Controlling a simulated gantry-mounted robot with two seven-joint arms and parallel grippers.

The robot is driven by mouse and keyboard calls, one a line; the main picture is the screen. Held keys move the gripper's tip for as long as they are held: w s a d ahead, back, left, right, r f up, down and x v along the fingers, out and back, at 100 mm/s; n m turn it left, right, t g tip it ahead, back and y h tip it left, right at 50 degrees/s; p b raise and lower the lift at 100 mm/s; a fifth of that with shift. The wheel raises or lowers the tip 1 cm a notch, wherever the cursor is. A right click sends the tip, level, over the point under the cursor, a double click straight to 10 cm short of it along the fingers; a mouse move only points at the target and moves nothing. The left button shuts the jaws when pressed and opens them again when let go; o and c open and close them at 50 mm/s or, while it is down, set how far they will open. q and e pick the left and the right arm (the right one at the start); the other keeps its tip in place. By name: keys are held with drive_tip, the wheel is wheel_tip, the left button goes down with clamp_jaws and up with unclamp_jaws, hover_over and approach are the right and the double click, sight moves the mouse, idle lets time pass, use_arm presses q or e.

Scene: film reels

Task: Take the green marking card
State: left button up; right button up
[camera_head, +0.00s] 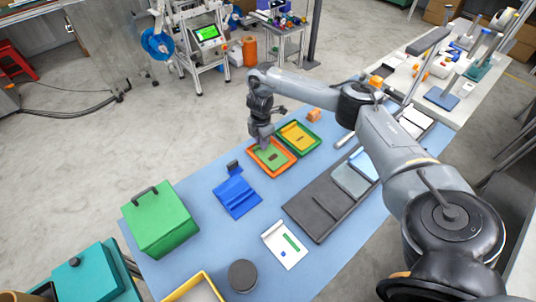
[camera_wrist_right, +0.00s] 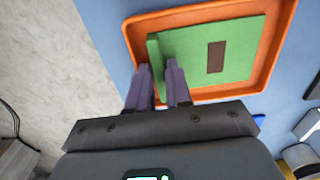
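The green marking card (camera_head: 274,157) lies in an orange tray (camera_head: 262,170) on the blue table. It has a dark brown rectangle and a raised green strip along one edge, clear in the right wrist view (camera_wrist_right: 238,55). My right gripper (camera_head: 264,147) is over the tray's left part, pointing down. In the right wrist view its two fingers (camera_wrist_right: 160,72) stand on either side of the raised strip, near its end. I cannot tell whether they press on it. My left gripper is not in view.
A yellow card in a green tray (camera_head: 315,143) is right behind the orange tray. A blue folder-like stand (camera_head: 237,197), green box (camera_head: 160,222), dark mat (camera_head: 310,215), white card (camera_head: 283,256) and dark round canister (camera_head: 243,276) are nearby.

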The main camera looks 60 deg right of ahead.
drive_tip(key=shift+r, duration=0.1)
clamp_jaws()
